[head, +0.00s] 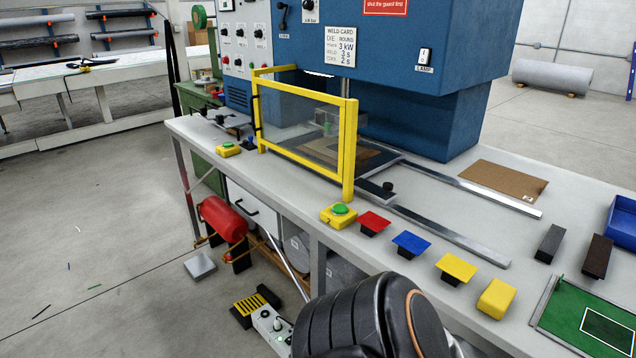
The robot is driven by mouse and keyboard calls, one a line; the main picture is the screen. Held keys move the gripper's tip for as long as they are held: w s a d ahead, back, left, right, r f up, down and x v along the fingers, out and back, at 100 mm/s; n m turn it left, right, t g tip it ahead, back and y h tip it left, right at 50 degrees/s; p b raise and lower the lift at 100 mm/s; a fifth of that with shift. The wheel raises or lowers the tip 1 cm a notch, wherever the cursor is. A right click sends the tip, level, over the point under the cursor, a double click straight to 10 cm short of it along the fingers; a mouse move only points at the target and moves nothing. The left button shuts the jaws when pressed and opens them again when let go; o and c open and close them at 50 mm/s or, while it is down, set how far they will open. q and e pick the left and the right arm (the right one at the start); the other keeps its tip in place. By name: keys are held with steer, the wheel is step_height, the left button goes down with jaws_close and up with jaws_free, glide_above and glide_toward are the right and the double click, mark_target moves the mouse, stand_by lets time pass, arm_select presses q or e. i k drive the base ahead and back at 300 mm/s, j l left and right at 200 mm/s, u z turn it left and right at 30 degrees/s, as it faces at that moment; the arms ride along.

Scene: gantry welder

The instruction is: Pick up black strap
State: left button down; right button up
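A long narrow black strip (172,75) hangs down beside the left side of the blue welder; it looks like a strap, but I cannot tell for sure. Its lower end is near the green cabinet at the back left end of the bench. A small dark object (90,63) lies on the far white table at the left; it is too small to identify. Neither gripper is in view. A black rounded part of one of my arms fills the bottom middle and hides what lies behind it.
The bench (300,193) carries a yellow-framed guard (349,150), metal rails, green buttons and red, blue and yellow pieces. A dark grey bar (549,243), a brown bar (597,257) and a green mat (560,318) are at the right. A red cylinder (222,218) is below. Left floor is mostly clear.

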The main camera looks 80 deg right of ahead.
mark_target(595, 264)
steer(key=z, duration=1.5)
